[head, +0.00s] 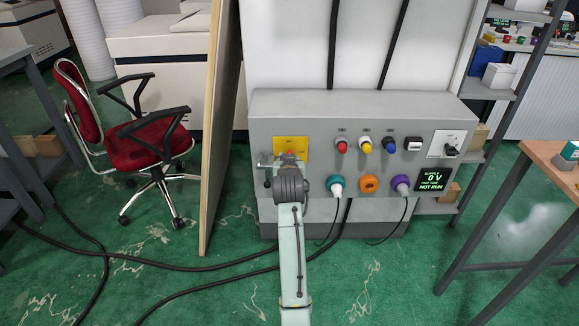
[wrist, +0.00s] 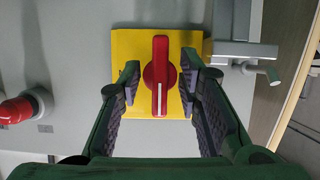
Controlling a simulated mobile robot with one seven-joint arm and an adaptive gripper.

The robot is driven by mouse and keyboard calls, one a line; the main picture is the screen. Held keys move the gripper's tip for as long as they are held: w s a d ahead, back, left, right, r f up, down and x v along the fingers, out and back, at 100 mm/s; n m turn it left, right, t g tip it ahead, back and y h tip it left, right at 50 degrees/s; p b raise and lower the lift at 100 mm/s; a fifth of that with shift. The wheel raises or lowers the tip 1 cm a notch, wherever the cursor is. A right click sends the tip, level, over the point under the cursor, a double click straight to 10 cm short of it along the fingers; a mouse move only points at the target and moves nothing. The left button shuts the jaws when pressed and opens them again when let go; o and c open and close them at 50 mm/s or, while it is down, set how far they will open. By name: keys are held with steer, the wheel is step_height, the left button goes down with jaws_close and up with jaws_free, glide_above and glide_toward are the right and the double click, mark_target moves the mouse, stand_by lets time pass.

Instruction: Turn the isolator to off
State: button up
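The isolator is a red rotary handle (wrist: 160,78) on a square yellow plate (wrist: 126,44). In the wrist view the handle stands upright in the picture, with a white mark on its lower half. My gripper (wrist: 160,82) is open, with one finger on each side of the handle and a visible gap on both sides. The fingertips overlap the yellow plate in the picture; I cannot tell whether they touch it. In the head view the yellow plate (head: 299,143) shows at the panel's left, and my arm's end hides most of the handle.
A grey bracket (wrist: 240,52) sits beside the plate. A board (head: 218,125) stands left of the panel.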

steer(key=v, duration=1.1)
